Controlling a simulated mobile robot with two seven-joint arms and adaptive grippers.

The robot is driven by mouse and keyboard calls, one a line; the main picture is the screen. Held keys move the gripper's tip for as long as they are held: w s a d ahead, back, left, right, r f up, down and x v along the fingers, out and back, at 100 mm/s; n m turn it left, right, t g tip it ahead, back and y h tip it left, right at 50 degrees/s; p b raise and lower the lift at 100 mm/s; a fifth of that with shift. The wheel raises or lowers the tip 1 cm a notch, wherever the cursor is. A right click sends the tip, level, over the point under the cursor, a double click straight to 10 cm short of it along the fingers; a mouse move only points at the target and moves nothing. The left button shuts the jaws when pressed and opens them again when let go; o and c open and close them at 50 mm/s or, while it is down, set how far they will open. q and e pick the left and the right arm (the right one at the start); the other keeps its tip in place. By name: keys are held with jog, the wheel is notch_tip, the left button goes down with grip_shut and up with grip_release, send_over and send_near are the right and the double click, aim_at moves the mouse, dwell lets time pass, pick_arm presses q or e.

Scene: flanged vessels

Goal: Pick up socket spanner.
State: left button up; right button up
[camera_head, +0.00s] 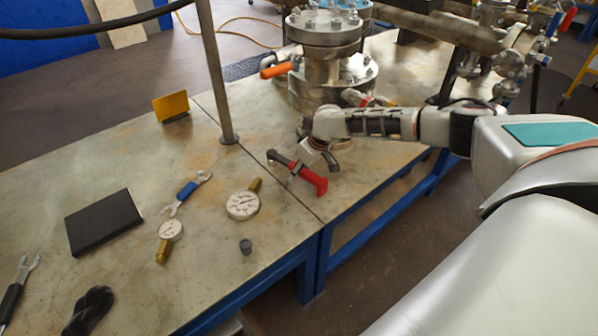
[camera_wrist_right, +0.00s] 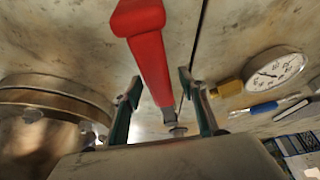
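A tool with a red handle (camera_head: 312,179), apparently the socket spanner, lies across the seam of the metal table in the head view, with a dark end toward the upper left. In the right wrist view its red handle (camera_wrist_right: 150,62) fills the upper middle, and a narrow metal shaft shows below it. My right gripper (camera_head: 325,158) is beside and above the tool. In the wrist view its two fingers (camera_wrist_right: 160,105) are apart, one on each side of the tool, with gaps on both sides. My left gripper is in neither view.
A flanged vessel (camera_head: 325,60) with an orange-handled valve stands behind my right gripper. A pressure gauge (camera_head: 243,204) lies left of the tool, with a blue-handled spanner (camera_head: 187,190) and a smaller gauge (camera_head: 170,232) farther left. An upright post (camera_head: 212,75) rises from the table nearby.

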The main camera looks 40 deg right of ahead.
grip_shut()
jog(key=shift+r, duration=0.1)
notch_tip(320, 180, up, 9)
jog(key=shift+w+r+p, duration=0.1)
jog(key=shift+p, duration=1.1)
jog(key=shift+r, duration=0.6)
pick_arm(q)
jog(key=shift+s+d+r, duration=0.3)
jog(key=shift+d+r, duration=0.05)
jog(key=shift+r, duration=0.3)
